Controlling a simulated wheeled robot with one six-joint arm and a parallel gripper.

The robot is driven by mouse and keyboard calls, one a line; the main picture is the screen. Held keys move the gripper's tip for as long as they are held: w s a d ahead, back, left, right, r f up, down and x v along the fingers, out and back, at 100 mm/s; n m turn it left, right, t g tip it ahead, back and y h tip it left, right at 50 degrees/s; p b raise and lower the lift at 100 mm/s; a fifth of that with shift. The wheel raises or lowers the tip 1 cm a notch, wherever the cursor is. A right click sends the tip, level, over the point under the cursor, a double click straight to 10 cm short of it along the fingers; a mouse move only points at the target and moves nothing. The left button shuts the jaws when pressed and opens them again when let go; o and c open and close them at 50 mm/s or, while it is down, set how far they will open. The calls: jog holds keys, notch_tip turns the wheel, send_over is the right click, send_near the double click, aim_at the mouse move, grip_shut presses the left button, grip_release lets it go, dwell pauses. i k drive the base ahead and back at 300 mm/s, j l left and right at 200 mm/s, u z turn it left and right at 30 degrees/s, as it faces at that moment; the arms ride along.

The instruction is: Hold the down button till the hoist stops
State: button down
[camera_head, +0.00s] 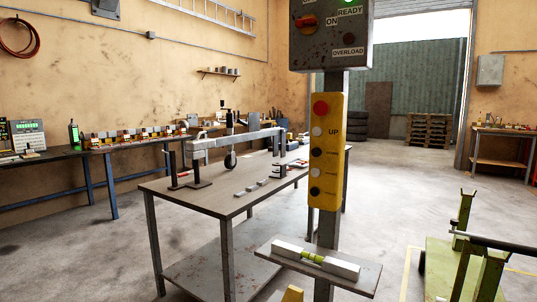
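A yellow push-button pendant (328,180) hangs upright on a grey post in the middle of the camera_head view. It has a red button (320,107) at the top, then a white button (317,131) beside the label UP. Below are a black button (316,152), a white button (315,171) and another black button (314,191). Their labels are too small to read, so I cannot tell which is down. A grey control box (345,35) above shows a lit green lamp at READY and a dark lamp at OVERLOAD. My gripper is not in view.
A shelf (367,282) with a spirit level (315,259) juts from the post below the pendant. A workbench (200,205) stands behind at left. A green stand (440,275) holding a bar is at lower right. The floor between has free room.

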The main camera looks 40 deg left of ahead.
aim_at(317, 152)
jog(key=l+u, duration=0.1)
jog(key=u, duration=1.75)
